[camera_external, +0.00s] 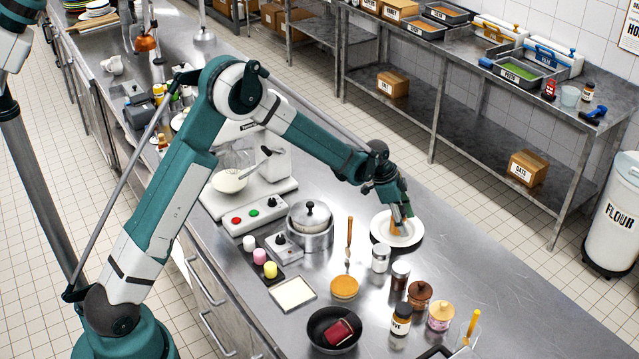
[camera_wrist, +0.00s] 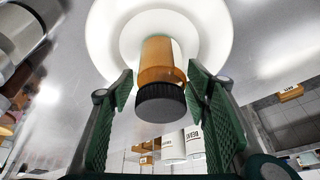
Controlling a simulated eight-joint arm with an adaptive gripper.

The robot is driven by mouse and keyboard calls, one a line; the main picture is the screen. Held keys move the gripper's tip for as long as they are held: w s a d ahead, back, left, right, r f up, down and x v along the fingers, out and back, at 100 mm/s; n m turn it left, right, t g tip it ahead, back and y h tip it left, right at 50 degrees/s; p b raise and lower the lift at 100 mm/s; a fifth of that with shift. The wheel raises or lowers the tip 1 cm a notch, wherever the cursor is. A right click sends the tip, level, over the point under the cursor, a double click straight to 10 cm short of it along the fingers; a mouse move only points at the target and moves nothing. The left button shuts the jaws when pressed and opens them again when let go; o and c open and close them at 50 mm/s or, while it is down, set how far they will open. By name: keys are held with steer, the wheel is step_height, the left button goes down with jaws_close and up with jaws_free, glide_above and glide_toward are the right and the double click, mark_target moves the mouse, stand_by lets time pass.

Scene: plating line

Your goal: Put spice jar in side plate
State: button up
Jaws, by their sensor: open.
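The spice jar, amber with a black lid, stands within the white side plate (camera_external: 413,240). It shows as a small orange-brown shape (camera_external: 395,229) under my gripper (camera_external: 399,218). In the wrist view the jar (camera_wrist: 158,64) lies between the two green fingers of my gripper (camera_wrist: 160,80), with its black lid toward the camera. The plate (camera_wrist: 215,40) spreads behind it. Gaps show between the fingers and the jar, so my gripper is open around it. Whether the jar's base fully touches the plate is hard to tell.
A silver-lidded shaker (camera_external: 380,258), a dark shaker (camera_external: 400,275), a clove jar (camera_external: 401,319) and lidded pots (camera_external: 419,294) stand close in front of the plate. A lidded pot (camera_external: 311,226) is to the left. The counter right of the plate is clear.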

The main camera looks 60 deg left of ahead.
steer(key=v, duration=1.1)
steer(key=shift+r, duration=0.1)
stand_by(0.5)
steer(key=shift+s+r, duration=0.3)
steer(key=shift+r, duration=0.05)
steer(key=s+d+r+n+t+y, duration=0.1)
steer(key=s+d+r+n, duration=0.1)
steer(key=s+r, duration=0.85)
steer(key=s+d+r+n+t+y, duration=0.1)
steer(key=s+d+r+n, duration=0.15)
steer(key=s+r, duration=0.8)
steer(key=s+f+n+t, duration=0.1)
steer(key=s+n, duration=0.1)
steer(key=s, duration=1.3)
steer(key=s+d+f+n+y, duration=0.1)
steer(key=s+f+n, duration=0.1)
steer(key=s, duration=1.4)
steer(key=shift+s+d+t, duration=0.15)
steer(key=shift+d+t, duration=0.05)
steer(key=shift+t, duration=0.2)
